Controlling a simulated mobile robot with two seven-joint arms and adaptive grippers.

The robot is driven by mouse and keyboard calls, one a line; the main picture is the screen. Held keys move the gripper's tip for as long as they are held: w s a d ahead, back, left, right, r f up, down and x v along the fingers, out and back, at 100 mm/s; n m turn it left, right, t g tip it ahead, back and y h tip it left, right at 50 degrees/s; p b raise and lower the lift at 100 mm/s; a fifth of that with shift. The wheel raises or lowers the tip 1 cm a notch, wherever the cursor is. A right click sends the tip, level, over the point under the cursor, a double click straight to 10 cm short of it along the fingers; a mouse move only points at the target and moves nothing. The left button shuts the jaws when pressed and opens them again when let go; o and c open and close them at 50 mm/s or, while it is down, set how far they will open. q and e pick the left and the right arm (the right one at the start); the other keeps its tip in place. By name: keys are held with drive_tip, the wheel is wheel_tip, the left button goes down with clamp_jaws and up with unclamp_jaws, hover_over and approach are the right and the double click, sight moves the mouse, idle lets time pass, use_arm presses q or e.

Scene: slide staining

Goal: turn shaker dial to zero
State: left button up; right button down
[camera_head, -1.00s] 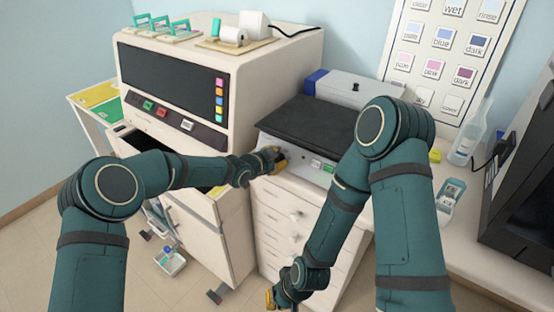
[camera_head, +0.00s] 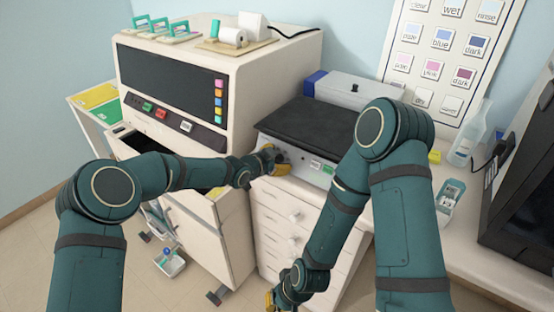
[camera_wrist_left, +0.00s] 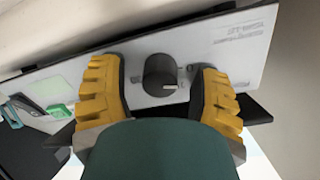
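The shaker (camera_head: 299,163) has a dark flat top (camera_head: 312,125) and a light front panel, which also shows in the left wrist view (camera_wrist_left: 255,45). Its dial (camera_wrist_left: 158,74) is a dark round knob with a small pale mark near its lower edge in that view. My left gripper (camera_head: 273,158) is at the left part of the panel. In the left wrist view its two yellow fingers (camera_wrist_left: 160,82) are open, one on each side of the dial, with a gap on both sides. My right gripper (camera_head: 271,299) hangs low in front of the drawers, partly hidden by its arm.
A green button (camera_head: 327,170) and a pale one sit on the panel right of the dial. A large cream machine (camera_head: 262,80) stands close on the left. White drawers (camera_head: 305,215) are below the shaker. A bottle (camera_head: 464,146) stands on the counter at the right.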

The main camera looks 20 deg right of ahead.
use_arm(q)
drive_tip(key=shift+a, duration=0.1)
drive_tip(key=v, duration=1.2)
drive_tip(key=shift+s+f, duration=0.1)
drive_tip(key=shift+f, duration=0.05)
drive_tip(key=s+a+f+n+g+y, duration=0.1)
drive_tip(key=s+a+f+n+y, duration=0.1)
drive_tip(key=s+a+f+n, duration=0.4)
drive_tip(key=s+a+f+n+g+y, duration=0.1)
drive_tip(key=s+a+f+n, duration=0.2)
drive_tip(key=f, duration=0.5)
drive_tip(key=s+a+f+n+g+y, duration=0.2)
drive_tip(key=s+a+f+n, duration=0.2)
drive_tip(key=s, duration=0.6)
drive_tip(key=s+a+f+n+g+y, duration=0.2)
drive_tip(key=s+a+f+n, duration=0.2)
drive_tip(key=s+a, duration=0.4)
drive_tip(key=shift+s+f, duration=0.55)
drive_tip(key=shift+s, duration=0.3)
